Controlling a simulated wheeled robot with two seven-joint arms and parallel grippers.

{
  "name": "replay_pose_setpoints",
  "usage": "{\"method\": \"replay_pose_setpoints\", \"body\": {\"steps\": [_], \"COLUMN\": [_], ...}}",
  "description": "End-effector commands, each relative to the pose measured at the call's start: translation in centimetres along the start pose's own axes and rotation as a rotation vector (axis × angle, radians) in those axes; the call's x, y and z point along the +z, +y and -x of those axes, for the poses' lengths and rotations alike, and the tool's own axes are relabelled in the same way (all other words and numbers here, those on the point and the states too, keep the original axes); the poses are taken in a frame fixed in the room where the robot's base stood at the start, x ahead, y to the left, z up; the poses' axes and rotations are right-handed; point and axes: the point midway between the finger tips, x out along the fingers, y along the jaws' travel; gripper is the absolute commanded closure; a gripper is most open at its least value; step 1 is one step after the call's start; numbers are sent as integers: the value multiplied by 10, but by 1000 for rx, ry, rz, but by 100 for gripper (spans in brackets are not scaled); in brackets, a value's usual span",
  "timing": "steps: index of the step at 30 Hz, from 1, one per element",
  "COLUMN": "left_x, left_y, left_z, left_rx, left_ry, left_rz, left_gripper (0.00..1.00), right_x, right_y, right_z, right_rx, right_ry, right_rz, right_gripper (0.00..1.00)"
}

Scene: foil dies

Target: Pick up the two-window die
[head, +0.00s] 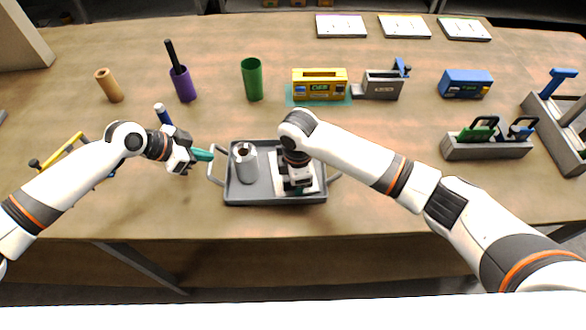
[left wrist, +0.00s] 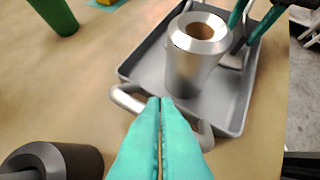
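I cannot tell which piece is the two-window die. Candidates are a green-handled piece (head: 478,132) and a blue-handled piece (head: 521,130), upright in a grey rack at the right. A pale flat piece (head: 312,170) lies in the grey tray (head: 262,199), partly hidden under my right gripper (head: 297,188). That gripper's teal fingers also show at the top right of the left wrist view (left wrist: 244,38); whether they grip anything is unclear. My left gripper (head: 208,155) is left of the tray; its fingers are together and empty in the left wrist view (left wrist: 160,125).
A silver hollow cylinder (head: 246,165) stands in the tray's left part. Behind are a green cup (head: 252,80), a purple holder (head: 183,86), a yellow box (head: 320,88), a grey block (head: 381,88) and a blue box (head: 466,84). White cards (head: 342,26) lie at the back.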

Motion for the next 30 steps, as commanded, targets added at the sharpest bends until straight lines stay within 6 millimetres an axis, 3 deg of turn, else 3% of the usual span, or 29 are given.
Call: {"method": "replay_pose_setpoints", "body": {"steps": [1,6,20,30], "left_x": [-4,-4,-4,-4], "left_y": [-1,-1,-1,-1], "left_z": [-2,-2,-2,-2], "left_rx": [-4,-4,-3,-3], "left_ry": [9,9,9,9], "left_rz": [2,2,2,2], "left_gripper": [100,100,100,100], "right_x": [0,0,1,0], "right_y": [0,0,-1,-1], "right_z": [0,0,8,71], "right_rx": [0,0,-4,-6], "right_ry": [0,0,-3,-2], "right_rz": [0,0,-1,1], "right_gripper": [73,100,100,100]}}
